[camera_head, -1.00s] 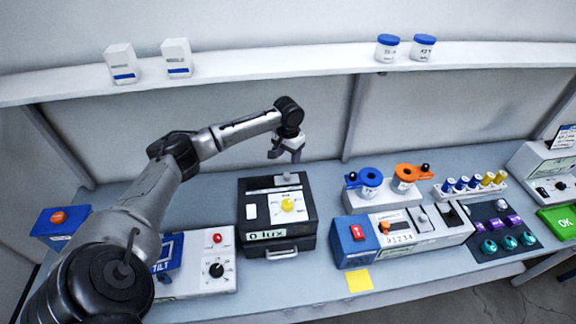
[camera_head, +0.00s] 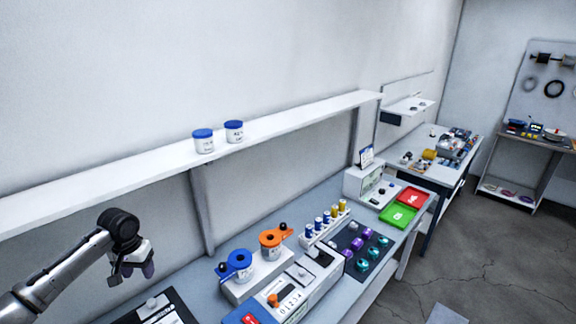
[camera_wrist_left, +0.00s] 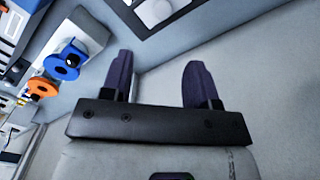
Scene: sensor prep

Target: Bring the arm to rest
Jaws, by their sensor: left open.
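My left gripper (camera_head: 133,270) hangs in the air at the lower left of the head view, left of the bench instruments. In the left wrist view its two dark fingers (camera_wrist_left: 158,80) stand apart with nothing between them. It touches nothing that I can see. My left arm comes in from the lower left corner, and most of it is outside the head view. My right arm and gripper are in neither view.
A bench along the wall holds a blue ring holder (camera_head: 236,262), an orange ring holder (camera_head: 272,240), several vials, a green tray (camera_head: 397,214) and a red tray (camera_head: 411,197). Two blue-lidded jars stand on the shelf (camera_head: 290,117) above. Floor (camera_head: 470,240) is open at right.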

